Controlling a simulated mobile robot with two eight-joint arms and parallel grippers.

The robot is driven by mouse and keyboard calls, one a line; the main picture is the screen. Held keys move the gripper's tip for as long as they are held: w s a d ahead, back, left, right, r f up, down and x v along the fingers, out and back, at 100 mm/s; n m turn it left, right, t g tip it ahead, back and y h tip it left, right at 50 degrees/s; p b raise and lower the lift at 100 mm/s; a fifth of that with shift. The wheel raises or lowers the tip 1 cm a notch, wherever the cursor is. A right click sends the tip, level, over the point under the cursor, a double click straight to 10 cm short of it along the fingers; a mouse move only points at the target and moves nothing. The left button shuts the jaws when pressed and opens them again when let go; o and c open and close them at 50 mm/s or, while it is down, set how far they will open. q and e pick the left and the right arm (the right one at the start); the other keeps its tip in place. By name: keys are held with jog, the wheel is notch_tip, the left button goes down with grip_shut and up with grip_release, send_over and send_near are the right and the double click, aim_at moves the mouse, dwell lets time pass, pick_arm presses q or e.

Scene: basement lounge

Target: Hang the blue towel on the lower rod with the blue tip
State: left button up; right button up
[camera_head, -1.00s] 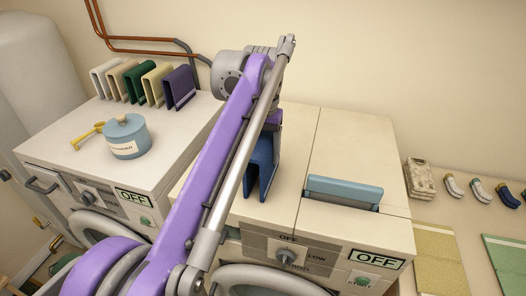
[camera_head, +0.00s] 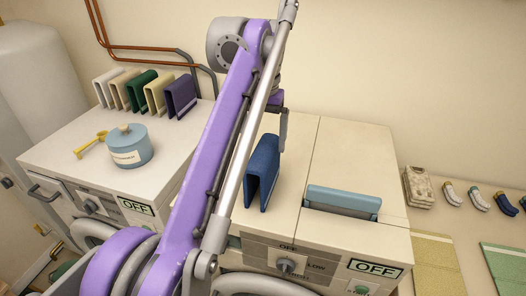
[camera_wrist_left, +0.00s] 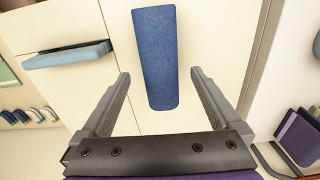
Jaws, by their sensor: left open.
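The blue towel (camera_head: 262,172) stands folded over like an upside-down U on top of the white machine in the middle, left of its panel seam. My left gripper (camera_head: 283,132) is just behind and right of it in the head view, partly hidden by my purple arm. In the left wrist view the open fingers (camera_wrist_left: 160,74) point at the towel (camera_wrist_left: 155,45), with its near end between the fingertips and a gap on each side. The lower rod with the blue tip is not visible in these frames. My right gripper is not in view.
A light blue flap (camera_head: 343,200) stands up from the same machine's top. On the left machine are a blue pot (camera_head: 129,147), a yellow scoop (camera_head: 88,140) and several folded towels, including a purple one (camera_head: 181,96). Folded cloths and socks lie on the right shelf.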

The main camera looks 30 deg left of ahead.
pick_arm(q)
notch_tip(320, 180, up, 4)
jog(key=shift+r+p, duration=0.2)
jog(key=shift+p, duration=0.25)
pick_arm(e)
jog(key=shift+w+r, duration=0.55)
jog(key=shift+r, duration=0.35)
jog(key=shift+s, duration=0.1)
pick_arm(q)
jog(key=shift+f, duration=0.1)
